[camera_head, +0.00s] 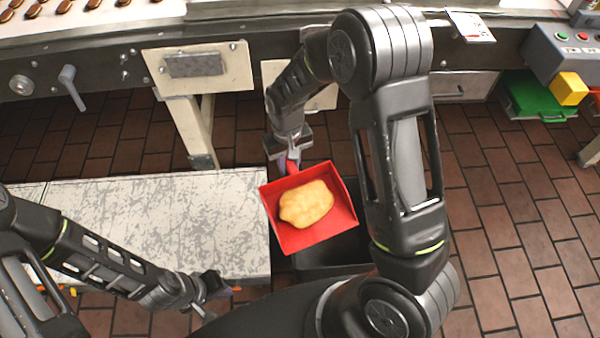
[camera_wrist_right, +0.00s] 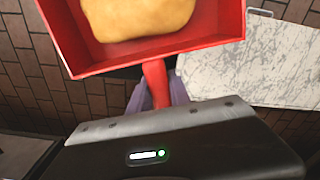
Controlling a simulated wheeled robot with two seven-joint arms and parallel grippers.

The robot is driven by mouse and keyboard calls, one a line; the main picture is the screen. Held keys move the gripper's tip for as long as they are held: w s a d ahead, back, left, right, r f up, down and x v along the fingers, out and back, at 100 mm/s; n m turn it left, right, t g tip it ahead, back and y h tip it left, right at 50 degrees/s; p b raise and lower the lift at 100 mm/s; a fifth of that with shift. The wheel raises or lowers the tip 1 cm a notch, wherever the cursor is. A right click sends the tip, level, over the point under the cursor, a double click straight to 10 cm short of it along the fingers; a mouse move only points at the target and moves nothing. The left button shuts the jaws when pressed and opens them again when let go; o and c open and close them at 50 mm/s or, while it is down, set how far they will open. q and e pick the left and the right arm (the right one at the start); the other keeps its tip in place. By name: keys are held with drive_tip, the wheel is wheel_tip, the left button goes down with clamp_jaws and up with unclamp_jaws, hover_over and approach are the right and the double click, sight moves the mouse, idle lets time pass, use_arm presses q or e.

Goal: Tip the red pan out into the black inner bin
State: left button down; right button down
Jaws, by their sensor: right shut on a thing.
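The red pan (camera_head: 325,233) is in the middle of the head view, with a tan, dough-like lump (camera_head: 306,203) lying in it. My right gripper (camera_head: 289,162) is shut on the pan's red handle. The right wrist view shows the handle (camera_wrist_right: 155,80) between the fingers and the pan (camera_wrist_right: 215,35) beyond. The black bin (camera_head: 330,258) is below the pan, partly hidden by the pan and my right arm; its inside cannot be made out. My left gripper (camera_head: 215,290) is low at the left, near the white table's front edge; its jaws are unclear.
A scuffed white table (camera_head: 170,215) stands left of the bin. The conveyor machine (camera_head: 280,45) runs along the back, with brown items at its upper left. A green bin (camera_head: 535,95) and a yellow block (camera_head: 568,88) are at the right. The tiled floor at right is clear.

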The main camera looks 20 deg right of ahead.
sight(334, 178)
use_arm(q)
drive_tip(key=shift+r, duration=0.25)
use_arm(e)
drive_tip(key=w+d+f+n, duration=0.2)
drive_tip(key=f+n, duration=0.2)
drive_tip(key=f, duration=0.3)
drive_tip(key=w+d+f+n, duration=0.2)
drive_tip(key=f+n, duration=0.2)
drive_tip(key=f, duration=0.4)
drive_tip(key=shift+d+n, duration=0.3)
